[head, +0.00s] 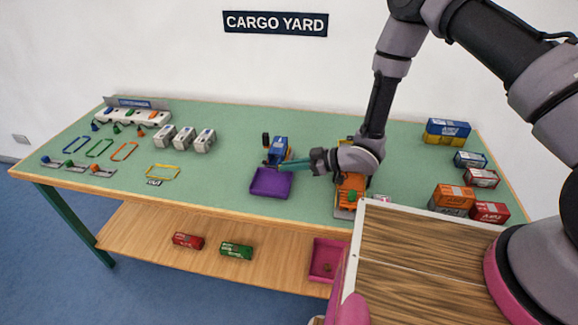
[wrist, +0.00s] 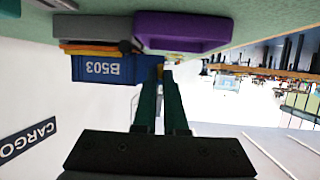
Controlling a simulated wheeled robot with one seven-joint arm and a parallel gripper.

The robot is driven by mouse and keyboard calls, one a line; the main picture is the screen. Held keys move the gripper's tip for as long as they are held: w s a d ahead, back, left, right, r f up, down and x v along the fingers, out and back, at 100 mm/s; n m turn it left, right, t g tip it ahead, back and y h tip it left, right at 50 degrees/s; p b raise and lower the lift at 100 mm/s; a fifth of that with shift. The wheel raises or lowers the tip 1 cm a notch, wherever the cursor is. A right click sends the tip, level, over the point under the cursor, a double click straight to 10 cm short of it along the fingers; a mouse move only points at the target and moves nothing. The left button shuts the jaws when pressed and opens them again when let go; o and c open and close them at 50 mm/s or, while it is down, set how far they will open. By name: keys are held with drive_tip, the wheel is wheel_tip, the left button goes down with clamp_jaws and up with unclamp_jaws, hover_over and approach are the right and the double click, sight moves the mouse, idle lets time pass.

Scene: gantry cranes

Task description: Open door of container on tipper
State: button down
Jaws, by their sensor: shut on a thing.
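The blue container (head: 278,147) sits on the tipper, just behind the purple tray (head: 270,184). In the wrist view, which looks upside down, the container (wrist: 103,70) shows the mark B503, with the tipper's grey base (wrist: 95,27) and yellow-orange parts against it. My gripper (head: 287,165) reaches in from the right, low at the container's right front side. In the wrist view its dark green fingers (wrist: 160,80) close at the container's edge on a small yellowish piece, apparently part of the door. The fingers hide most of the door, and its opening angle cannot be told.
An orange crane-like machine (head: 350,190) stands close to the right, under my forearm. Small containers (head: 455,195) stand at the table's right end. Three white blocks (head: 185,137) and coloured frames (head: 100,148) lie left. A lower shelf holds a red container (head: 188,240) and a green one (head: 236,250).

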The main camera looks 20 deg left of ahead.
drive_tip(key=shift+d, duration=0.1)
drive_tip(key=c, duration=1)
unclamp_jaws()
drive_tip(key=shift+o, duration=0.2)
drive_tip(key=v, duration=1)
drive_tip(key=shift+d+r, duration=0.2)
drive_tip(key=shift+d, duration=0.1)
drive_tip(key=shift+w, duration=0.1)
